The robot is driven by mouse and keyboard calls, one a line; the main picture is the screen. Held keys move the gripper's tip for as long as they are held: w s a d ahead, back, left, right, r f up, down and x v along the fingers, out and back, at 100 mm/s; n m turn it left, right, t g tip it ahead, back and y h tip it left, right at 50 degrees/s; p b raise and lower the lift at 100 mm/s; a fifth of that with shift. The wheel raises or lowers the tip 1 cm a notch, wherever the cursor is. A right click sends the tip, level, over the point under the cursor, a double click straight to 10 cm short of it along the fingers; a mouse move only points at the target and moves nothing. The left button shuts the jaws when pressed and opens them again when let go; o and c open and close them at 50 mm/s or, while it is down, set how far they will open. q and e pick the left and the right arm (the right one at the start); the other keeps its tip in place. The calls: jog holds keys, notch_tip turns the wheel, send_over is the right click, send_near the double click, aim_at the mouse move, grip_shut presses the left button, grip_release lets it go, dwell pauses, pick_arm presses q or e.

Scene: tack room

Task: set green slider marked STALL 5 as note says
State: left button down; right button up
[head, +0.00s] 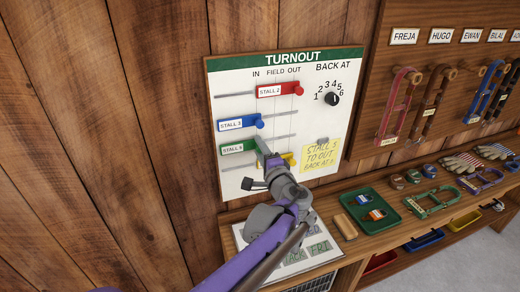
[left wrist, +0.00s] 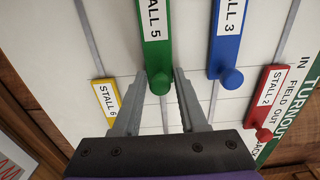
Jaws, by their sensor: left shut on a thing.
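The green slider (head: 238,148) marked STALL 5 sits on its rail on the white TURNOUT board (head: 235,85), at the left, around the IN column. My left gripper (head: 264,150) covers its knob in the head view. In the left wrist view the fingers stand on either side of the green knob (left wrist: 160,82), shut on it. The yellow note (head: 321,156) reads "STALL 5 TO OUT" and a "BACK AT" line whose end is hard to read. My right gripper is not in view.
The blue STALL 3 slider (head: 240,123) lies just above, also at the left. The red STALL 2 slider (head: 278,90) is to the right. The yellow STALL 6 slider (left wrist: 106,103) is partly hidden by my arm in the head view. A green tray (head: 352,232) stands on the shelf.

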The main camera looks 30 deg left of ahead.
aim_at(291, 135)
pick_arm(q)
jog(key=w+d+p, duration=0.1)
jog(key=w+d, duration=0.2)
jog(key=w, duration=0.1)
jog(key=w+d, duration=0.4)
jog(key=shift+w+p, duration=0.1)
jog(key=shift+p, duration=0.3)
jog(key=shift+w+d, duration=0.2)
jog(key=c, duration=0.7)
grip_release()
jog(key=shift+d, duration=0.1)
jog(key=shift+o, duration=0.2)
jog(key=shift+w, duration=0.15)
jog(key=v, duration=1)
jog(key=shift+s+d, duration=0.25)
jog(key=shift+s, duration=0.1)
